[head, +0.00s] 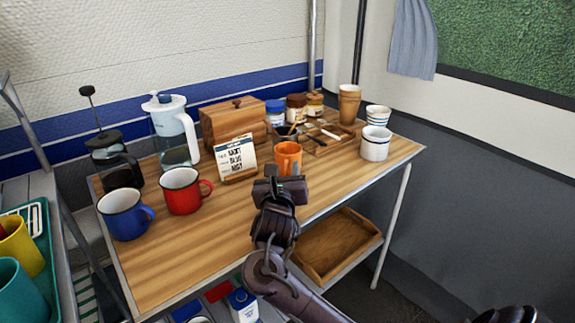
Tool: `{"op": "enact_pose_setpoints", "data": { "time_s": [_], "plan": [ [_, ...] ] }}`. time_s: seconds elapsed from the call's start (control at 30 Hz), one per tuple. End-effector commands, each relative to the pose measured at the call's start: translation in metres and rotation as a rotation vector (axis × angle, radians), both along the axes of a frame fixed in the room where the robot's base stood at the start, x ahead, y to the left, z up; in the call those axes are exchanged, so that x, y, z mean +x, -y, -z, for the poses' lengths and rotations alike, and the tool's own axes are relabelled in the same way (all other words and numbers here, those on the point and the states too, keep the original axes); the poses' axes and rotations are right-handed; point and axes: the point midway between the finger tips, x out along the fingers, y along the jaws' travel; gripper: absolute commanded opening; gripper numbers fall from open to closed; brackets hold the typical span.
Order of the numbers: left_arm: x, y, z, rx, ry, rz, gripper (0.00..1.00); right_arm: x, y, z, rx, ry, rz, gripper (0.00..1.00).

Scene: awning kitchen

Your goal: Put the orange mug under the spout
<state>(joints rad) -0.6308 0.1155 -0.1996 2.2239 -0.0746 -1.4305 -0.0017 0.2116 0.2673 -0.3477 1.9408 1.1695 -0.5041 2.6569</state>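The orange mug (288,153) stands upright on the wooden table (215,240), right of a small lettered card (237,157). My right gripper (285,178) is at the near side of the orange mug and overlaps its lower part. A grey finger shows against the mug's front. Whether the fingers are closed on the mug is hidden by the gripper's body. My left gripper is not in view. I cannot make out a separate spout. A glass pitcher with a white lid and handle (188,128) stands at the back left.
A red mug (182,192), blue mug (124,216) and French press (121,177) stand on the left. A wooden box (230,122), several jars (296,106) and a small tray (336,147) are behind. White cups (375,145) stand right. The table's front middle is clear.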

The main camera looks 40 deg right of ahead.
Motion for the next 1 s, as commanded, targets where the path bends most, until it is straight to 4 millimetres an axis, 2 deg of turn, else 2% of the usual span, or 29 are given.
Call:
{"op": "enact_pose_setpoints", "data": {
  "time_s": [0.3,0.53,0.6,1.0],
  "plan": [
    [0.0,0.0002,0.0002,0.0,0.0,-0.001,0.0,0.005,0.004,-0.0001,0.0,0.0,-0.001,0.35],
    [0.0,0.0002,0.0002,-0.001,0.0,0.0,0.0,0.0048,0.0038,-0.0001,0.0,0.0,-0.001,0.05],
    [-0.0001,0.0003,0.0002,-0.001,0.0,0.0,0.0,0.0048,0.0038,0.0001,0.0,0.0,-0.001,0.0],
    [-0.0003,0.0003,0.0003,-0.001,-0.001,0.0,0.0,0.0047,0.0036,0.0,0.0,-0.002,-0.002,0.0]
  ]
}}
